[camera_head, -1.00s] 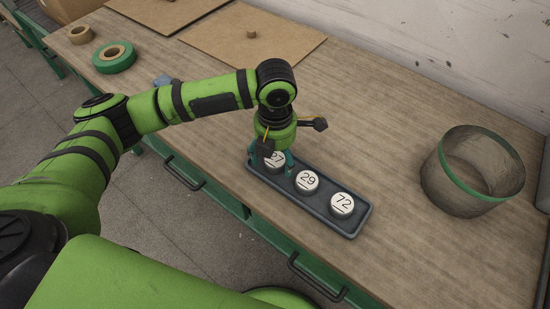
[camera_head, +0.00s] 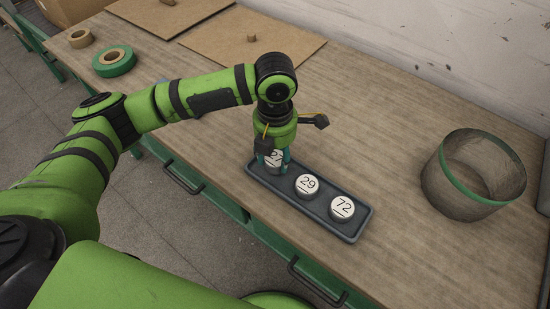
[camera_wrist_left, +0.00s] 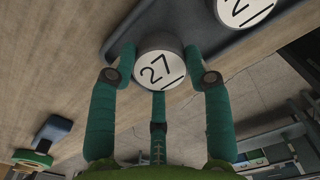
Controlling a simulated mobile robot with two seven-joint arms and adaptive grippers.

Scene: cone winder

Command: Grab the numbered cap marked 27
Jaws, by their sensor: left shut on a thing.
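The cap marked 27 (camera_wrist_left: 160,68) is a round white-topped cap with a grey side. In the left wrist view it sits between the teal fingers of my left gripper (camera_wrist_left: 160,85), which is shut on it. In the head view my left gripper (camera_head: 272,160) points down at the left end of the dark tray (camera_head: 325,224) and hides most of this cap (camera_head: 274,158). The cap appears slightly raised at the tray's left end. The cap marked 29 (camera_head: 307,185) and the cap marked 72 (camera_head: 342,207) stand in the tray. My right gripper is not in view.
A mesh basket with a green band (camera_head: 473,175) stands at the right. Tape rolls (camera_head: 114,61) and brown boards (camera_head: 252,42) lie at the back left. The wooden table (camera_head: 390,110) is clear behind the tray.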

